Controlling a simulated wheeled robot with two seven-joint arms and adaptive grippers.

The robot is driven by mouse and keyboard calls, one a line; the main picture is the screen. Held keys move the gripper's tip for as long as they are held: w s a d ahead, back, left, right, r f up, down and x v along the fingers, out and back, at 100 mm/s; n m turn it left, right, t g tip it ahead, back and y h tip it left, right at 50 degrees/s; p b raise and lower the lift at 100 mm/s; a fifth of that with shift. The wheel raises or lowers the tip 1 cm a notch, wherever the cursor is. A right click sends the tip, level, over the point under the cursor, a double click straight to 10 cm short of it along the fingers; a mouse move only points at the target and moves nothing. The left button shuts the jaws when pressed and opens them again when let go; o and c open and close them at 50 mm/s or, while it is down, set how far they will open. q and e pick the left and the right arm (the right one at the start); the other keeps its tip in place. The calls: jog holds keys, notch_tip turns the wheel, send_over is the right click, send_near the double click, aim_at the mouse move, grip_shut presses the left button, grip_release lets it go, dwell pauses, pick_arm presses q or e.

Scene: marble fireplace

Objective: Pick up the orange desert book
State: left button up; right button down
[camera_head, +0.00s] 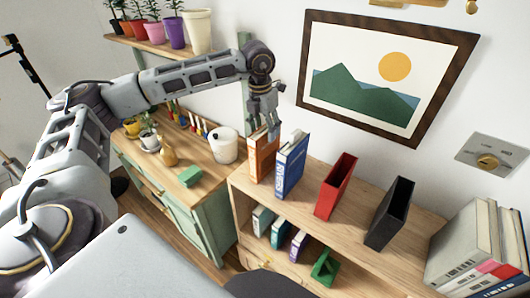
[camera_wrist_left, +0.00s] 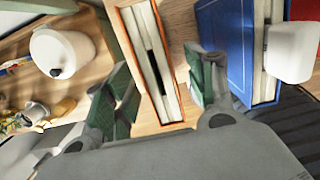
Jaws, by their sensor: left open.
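The orange desert book (camera_head: 262,156) stands upright on the wooden shelf top, at its left end. In the left wrist view the orange book (camera_wrist_left: 150,60) shows its top page edges between orange covers. My left gripper (camera_head: 266,127) is open just above the book. In the left wrist view the two green-padded fingers of my left gripper (camera_wrist_left: 160,90) lie on either side of the book, apart from each other. Whether a finger touches the cover, I cannot tell. My right gripper is not in view.
A blue book (camera_head: 291,165) stands close to the right of the orange one. A red holder (camera_head: 336,186) and a black holder (camera_head: 390,212) stand further right on the shelf. A white canister (camera_head: 223,145) is on the green cabinet to the left. A framed picture (camera_head: 387,75) hangs behind.

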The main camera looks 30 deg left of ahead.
aim_at(265, 152)
pick_arm(q)
jog(key=shift+w+f, duration=0.25)
jog(key=shift+f, duration=1)
jog(key=shift+a+f+p, duration=0.1)
jog(key=shift+f+p, duration=0.15)
jog(key=shift+p, duration=0.05)
jog(key=shift+f, duration=0.15)
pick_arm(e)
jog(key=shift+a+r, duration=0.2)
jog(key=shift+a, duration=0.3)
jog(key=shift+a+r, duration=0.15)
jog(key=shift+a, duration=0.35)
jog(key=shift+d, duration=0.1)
pick_arm(q)
jog(key=shift+c, duration=0.7)
jog(key=c, duration=0.7)
grip_shut()
jog(key=shift+w, duration=0.1)
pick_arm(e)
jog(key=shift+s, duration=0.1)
